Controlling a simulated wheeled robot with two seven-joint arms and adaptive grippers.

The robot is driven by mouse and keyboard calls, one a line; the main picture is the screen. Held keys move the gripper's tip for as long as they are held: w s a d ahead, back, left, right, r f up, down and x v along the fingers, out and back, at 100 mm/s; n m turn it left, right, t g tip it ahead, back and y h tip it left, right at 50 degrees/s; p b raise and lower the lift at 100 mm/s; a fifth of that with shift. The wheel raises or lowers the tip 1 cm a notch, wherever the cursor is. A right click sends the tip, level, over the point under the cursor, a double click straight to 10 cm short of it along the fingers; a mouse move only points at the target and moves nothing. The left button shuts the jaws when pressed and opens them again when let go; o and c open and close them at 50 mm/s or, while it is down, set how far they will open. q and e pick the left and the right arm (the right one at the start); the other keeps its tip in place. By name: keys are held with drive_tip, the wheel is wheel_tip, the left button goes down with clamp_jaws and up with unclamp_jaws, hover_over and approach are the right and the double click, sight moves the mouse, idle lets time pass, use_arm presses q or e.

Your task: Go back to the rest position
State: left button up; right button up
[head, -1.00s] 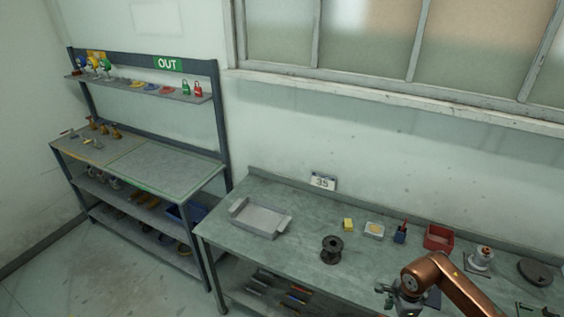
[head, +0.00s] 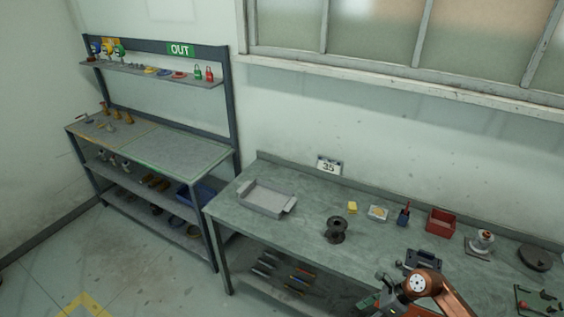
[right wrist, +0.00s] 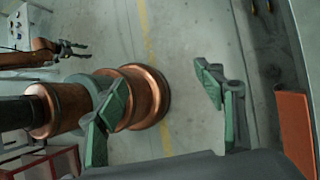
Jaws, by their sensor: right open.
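My right gripper (head: 372,301) is at the bottom edge of the head view, in front of the workbench and partly cut off by the frame. In the right wrist view its two green-padded fingers (right wrist: 160,95) stand wide apart with nothing between them. A copper arm with a small dark gripper (right wrist: 74,48), seemingly my left one, shows at the upper left of that view. It is too small to judge its jaws. The dark flanged spool (head: 336,230) stands upright on the workbench (head: 290,232), apart from my right arm.
On the bench are a grey tray (head: 266,198), a yellow block (head: 352,208), a red bin (head: 441,222), a dark tool case (head: 423,261) near my right arm, and a round dark part (head: 534,257). A shelf rack (head: 150,142) with an OUT sign stands left. The floor (head: 140,262) is clear.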

drive_tip(key=w+f+m+t+y+b, duration=0.35)
drive_tip(key=w+f+m+t, duration=0.5)
drive_tip(key=f+m, duration=0.55)
drive_tip(key=s+d+f+m+t+h+b, duration=0.1)
drive_tip(key=s+d+f+m+h, duration=0.15)
drive_tip(key=d+f+m, duration=0.45)
drive_tip(key=s+d+f+m+t+h, duration=0.15)
drive_tip(key=d+f+m+h, duration=0.25)
drive_tip(key=f+m, duration=0.55)
drive_tip(key=s+d+f+m+g+h+b, duration=0.3)
drive_tip(key=s+f+m, duration=0.5)
drive_tip(key=s+f, duration=1)
use_arm(q)
wheel_tip(320, 180, down, 8)
drive_tip(key=s, duration=0.2)
drive_tip(key=shift+s, duration=0.35)
use_arm(e)
drive_tip(key=s+a+f+m+g, duration=0.2)
drive_tip(key=s+f, duration=0.2)
drive_tip(key=s, duration=0.5)
drive_tip(key=s+a+f+m+g, duration=0.2)
drive_tip(key=s+f+m+g, duration=0.1)
drive_tip(key=s, duration=0.6)
drive_tip(key=s+a+f+m+g, duration=0.2)
drive_tip(key=s+f, duration=0.4)
drive_tip(key=s, duration=0.3)
drive_tip(key=shift+s+m+h, duration=0.25)
drive_tip(key=shift+m+h, duration=0.1)
drive_tip(key=shift+h, duration=0.05)
drive_tip(key=shift+a, duration=0.1)
